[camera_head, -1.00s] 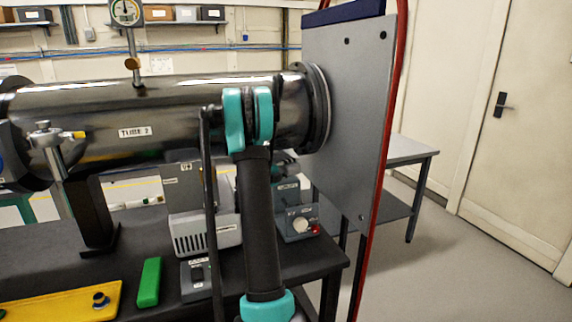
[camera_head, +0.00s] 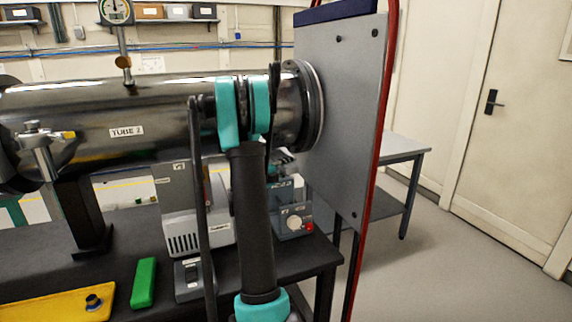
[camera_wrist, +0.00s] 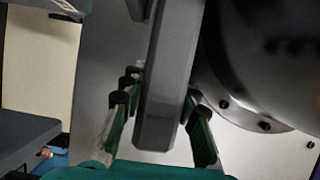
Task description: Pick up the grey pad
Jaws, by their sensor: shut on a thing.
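The grey pad (camera_wrist: 160,110) shows in the wrist view as a long, dark grey block running up the middle of the picture. My gripper (camera_wrist: 158,98) has its green fingers with dark tips on both sides of the pad and is shut on it. The pad's upper end runs out of the top of that view. In the head view, my arm stands in front of the tube, and I cannot make out the gripper or the pad clearly there.
The large dark tube (camera_head: 90,125), labelled TUBE 2, lies across the left, with a grey upright panel (camera_head: 338,130) at its end. The black bench (camera_head: 120,262) below carries a green block (camera_head: 144,283), a yellow plate (camera_head: 50,306) and grey devices. Floor is clear at right.

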